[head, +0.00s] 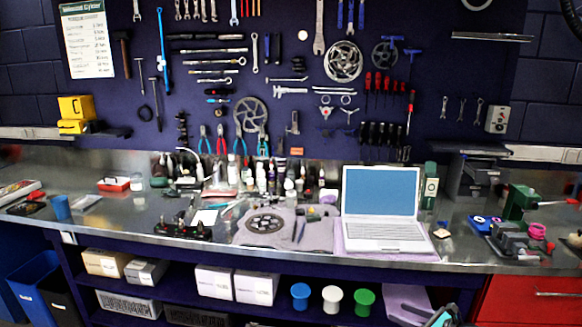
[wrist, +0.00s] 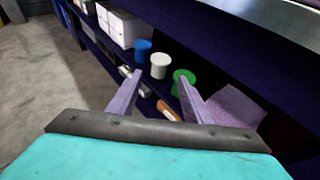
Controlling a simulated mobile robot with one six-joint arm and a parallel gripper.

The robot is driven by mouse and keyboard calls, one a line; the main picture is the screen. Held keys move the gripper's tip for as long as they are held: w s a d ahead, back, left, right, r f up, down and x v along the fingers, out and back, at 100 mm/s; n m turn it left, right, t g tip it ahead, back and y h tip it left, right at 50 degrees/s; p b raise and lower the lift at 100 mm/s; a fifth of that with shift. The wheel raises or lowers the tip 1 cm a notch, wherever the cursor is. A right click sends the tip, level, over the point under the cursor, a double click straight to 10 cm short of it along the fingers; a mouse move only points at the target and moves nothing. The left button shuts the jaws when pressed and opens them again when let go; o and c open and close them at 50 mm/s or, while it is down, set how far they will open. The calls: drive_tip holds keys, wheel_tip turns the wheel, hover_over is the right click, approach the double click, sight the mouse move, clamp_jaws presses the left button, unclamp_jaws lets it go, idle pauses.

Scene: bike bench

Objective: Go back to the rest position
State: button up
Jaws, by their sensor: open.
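My gripper (wrist: 160,78) is open, with its two pale purple fingers spread apart. Nothing is held between them. In the wrist view it points at the shelf under the bench, with a blue cup (wrist: 143,49), a white cup (wrist: 160,66) and a green cup (wrist: 184,80) beyond the fingertips. In the head view a teal and black part of my arm (head: 445,317) shows at the bottom edge, right of the green cup (head: 364,302). The fingers cannot be made out there.
The metal bench top (head: 130,222) carries a laptop (head: 382,207), a cloth with bike parts and several bottles. White boxes (head: 256,288) stand on the shelf below. A red cabinet (head: 525,299) is at the right, blue bins (head: 35,278) at the left. Grey floor (wrist: 50,80) is open at left.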

drive_tip(key=s+a+f+n+g+y, duration=0.1)
drive_tip(key=s+a+f+n+g, duration=0.4)
drive_tip(key=a+f, duration=0.6)
drive_tip(key=s+a+f+n+g, duration=0.3)
drive_tip(key=s+a+f, duration=0.5)
drive_tip(key=a, duration=0.5)
drive_tip(key=s+a+f+n+g+h, duration=0.25)
drive_tip(key=s+f+n, duration=0.3)
drive_tip(key=s, duration=0.35)
drive_tip(key=s+a+f+n+g+h, duration=0.1)
drive_tip(key=s+a+f+n+g, duration=0.3)
drive_tip(key=s+f, duration=0.45)
drive_tip(key=s+d+n+g+h, duration=0.2)
drive_tip(key=s+d+n+h, duration=0.3)
drive_tip(key=s+d+n, duration=0.4)
drive_tip(key=shift+s+d+n+h, duration=0.25)
drive_tip(key=shift+d+n+h, duration=0.1)
drive_tip(key=shift+n, duration=0.9)
